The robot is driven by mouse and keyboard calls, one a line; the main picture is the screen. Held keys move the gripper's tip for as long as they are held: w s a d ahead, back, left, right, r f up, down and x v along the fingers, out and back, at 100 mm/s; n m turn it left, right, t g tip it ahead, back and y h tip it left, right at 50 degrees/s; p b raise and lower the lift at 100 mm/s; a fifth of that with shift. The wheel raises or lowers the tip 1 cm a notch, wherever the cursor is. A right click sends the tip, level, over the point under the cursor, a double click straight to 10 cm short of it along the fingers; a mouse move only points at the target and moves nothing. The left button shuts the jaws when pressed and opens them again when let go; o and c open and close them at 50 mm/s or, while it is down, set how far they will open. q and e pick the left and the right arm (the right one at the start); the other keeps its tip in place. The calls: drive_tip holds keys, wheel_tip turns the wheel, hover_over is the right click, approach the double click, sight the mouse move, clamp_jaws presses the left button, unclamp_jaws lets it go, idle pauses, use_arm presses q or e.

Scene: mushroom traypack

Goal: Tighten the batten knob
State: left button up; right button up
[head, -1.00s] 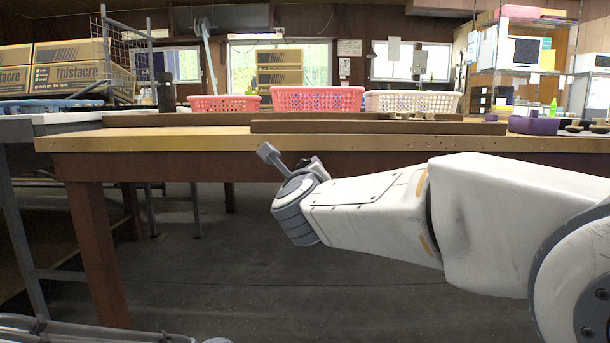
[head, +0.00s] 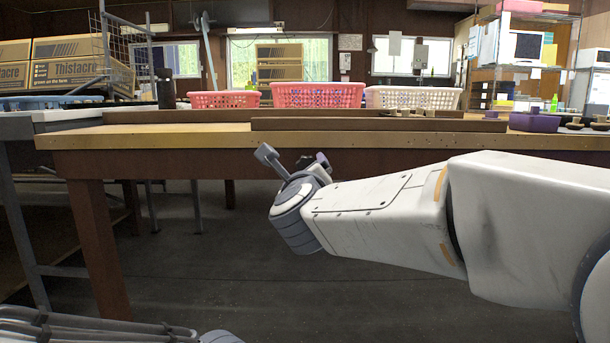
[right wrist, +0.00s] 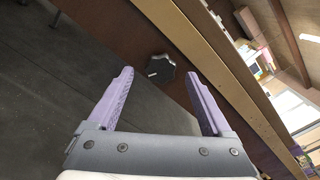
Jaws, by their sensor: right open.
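The batten knob (right wrist: 161,69) is a dark, several-lobed knob on the brown front board under the bench edge, seen in the right wrist view. My right gripper (right wrist: 160,74) is open, with its two purple fingers apart and empty. The knob shows between and beyond the fingertips; I see no contact. In the head view my right gripper (head: 292,158) is in front of the bench's front board, below the tabletop edge. I cannot make out the knob for certain there.
The wooden bench (head: 150,142) spans the head view, with long brown battens (head: 375,125) on top. Pink baskets (head: 317,95) and a cream basket (head: 413,98) stand behind them. A purple container (head: 534,122) is at the right. The floor (head: 330,290) below is open.

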drive_tip(key=s+p, duration=0.2)
drive_tip(key=s, duration=0.6)
drive_tip(key=shift+s+p, duration=0.2)
drive_tip(key=shift+p, duration=0.2)
